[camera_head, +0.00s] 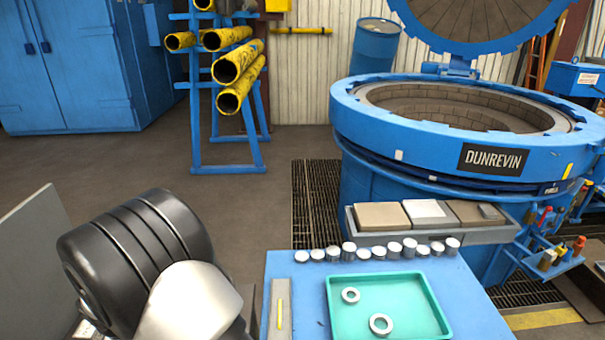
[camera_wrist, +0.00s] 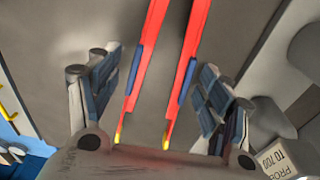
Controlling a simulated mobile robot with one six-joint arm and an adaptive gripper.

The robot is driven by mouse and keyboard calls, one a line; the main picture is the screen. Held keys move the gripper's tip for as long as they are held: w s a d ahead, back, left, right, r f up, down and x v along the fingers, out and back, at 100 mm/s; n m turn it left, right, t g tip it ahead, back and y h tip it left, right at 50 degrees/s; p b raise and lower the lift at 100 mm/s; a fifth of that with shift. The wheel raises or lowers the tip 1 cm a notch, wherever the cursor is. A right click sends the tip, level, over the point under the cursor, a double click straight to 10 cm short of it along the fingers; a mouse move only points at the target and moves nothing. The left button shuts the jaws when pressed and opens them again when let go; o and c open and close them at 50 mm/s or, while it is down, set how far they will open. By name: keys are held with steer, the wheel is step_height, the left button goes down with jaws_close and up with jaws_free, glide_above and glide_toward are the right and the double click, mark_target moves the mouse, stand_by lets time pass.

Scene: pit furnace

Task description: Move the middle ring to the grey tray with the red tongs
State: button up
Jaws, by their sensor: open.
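The red tongs (camera_wrist: 187,75) show in the wrist view as two red arms with blue pads and yellow ends. They pass between the fingers of my gripper (camera_wrist: 160,66), which is open, with a finger apart on either side. Two pale rings lie in a teal tray (camera_head: 446,318) in the head view: one ring (camera_head: 350,296) at the upper left, another ring (camera_head: 381,325) lower and to the right. I cannot tell which is the middle ring. A narrow grey piece (camera_head: 280,285) with a yellow mark lies left of the teal tray; I cannot tell whether it is the grey tray.
A row of white cylinders (camera_head: 349,251) stands along the blue table's (camera_head: 470,300) back edge. Behind it are a shelf of blocks (camera_head: 382,215) and the open blue furnace (camera_head: 400,130). A pipe rack (camera_head: 200,140) stands back left. A labelled box (camera_wrist: 278,156) is at the wrist view's lower right.

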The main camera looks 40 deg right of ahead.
steer(key=shift+f, duration=0.4)
steer(key=shift+r, duration=0.1)
steer(key=shift+c, duration=0.2)
steer(key=c, duration=0.6)
steer(key=shift+c, duration=0.2)
step_height(320, 180, up, 12)
steer(key=p, duration=0.8)
